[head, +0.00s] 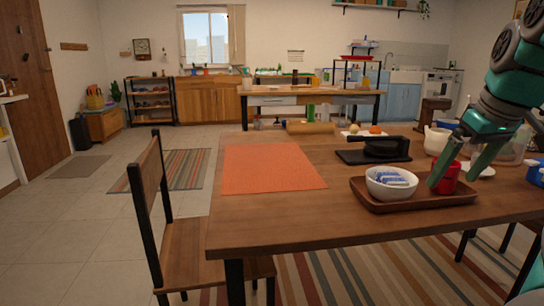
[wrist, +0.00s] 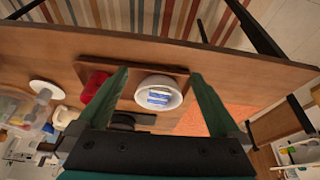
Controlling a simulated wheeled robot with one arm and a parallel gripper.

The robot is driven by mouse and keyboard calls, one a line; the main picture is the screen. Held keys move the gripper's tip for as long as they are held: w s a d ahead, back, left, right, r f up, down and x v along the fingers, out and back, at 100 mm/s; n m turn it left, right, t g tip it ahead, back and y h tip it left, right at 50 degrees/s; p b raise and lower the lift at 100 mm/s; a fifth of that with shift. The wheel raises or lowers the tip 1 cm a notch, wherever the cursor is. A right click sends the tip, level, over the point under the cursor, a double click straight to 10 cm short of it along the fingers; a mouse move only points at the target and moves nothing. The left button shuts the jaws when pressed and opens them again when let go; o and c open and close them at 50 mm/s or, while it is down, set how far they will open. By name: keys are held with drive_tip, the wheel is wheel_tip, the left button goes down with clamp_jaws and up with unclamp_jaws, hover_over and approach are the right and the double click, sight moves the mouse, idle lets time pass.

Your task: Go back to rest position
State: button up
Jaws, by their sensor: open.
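My gripper (head: 455,170) is above the right part of the wooden table (head: 270,228), with its green fingers near a red container (head: 449,184) on a brown tray (head: 415,206). In the wrist view my gripper (wrist: 158,80) has its fingers spread wide, with nothing held between them. The red container (wrist: 93,88) shows just left of the left finger there. A white bowl (head: 391,192) with blue-and-white packets stands on the tray, left of the gripper. The same bowl (wrist: 158,93) appears between the fingers in the wrist view. One finger partly hides the red container in the head view.
An orange placemat (head: 268,168) lies on the table's left part. A black pan-like item (head: 386,147) stands behind the tray. A white jug (head: 437,138) and a blue item (head: 534,174) are at the right. A wooden chair (head: 150,185) stands at the table's left edge.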

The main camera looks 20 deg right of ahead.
drive_tip(key=w+a+f+n+g, duration=0.1)
drive_tip(key=w+a+f, duration=0.1)
drive_tip(key=a+f, duration=0.35)
drive_tip(key=w+a+f+n, duration=0.1)
drive_tip(key=w+a+f, duration=0.15)
drive_tip(key=a, duration=0.65)
drive_tip(key=w+a+f+n+g, duration=0.1)
drive_tip(key=w+a+f+n, duration=0.15)
drive_tip(key=a, duration=0.45)
drive_tip(key=s+a+f+m+g, duration=0.1)
drive_tip(key=s+a+f+g, duration=0.1)
drive_tip(key=s+a+f, duration=0.5)
drive_tip(key=s+a+f+m+g+y, duration=0.1)
drive_tip(key=s+a+f, duration=0.5)
drive_tip(key=f, duration=0.7)
drive_tip(key=shift+s+a+f+g, duration=0.15)
drive_tip(key=shift+s+a+g, duration=0.25)
drive_tip(key=shift+s, duration=0.55)
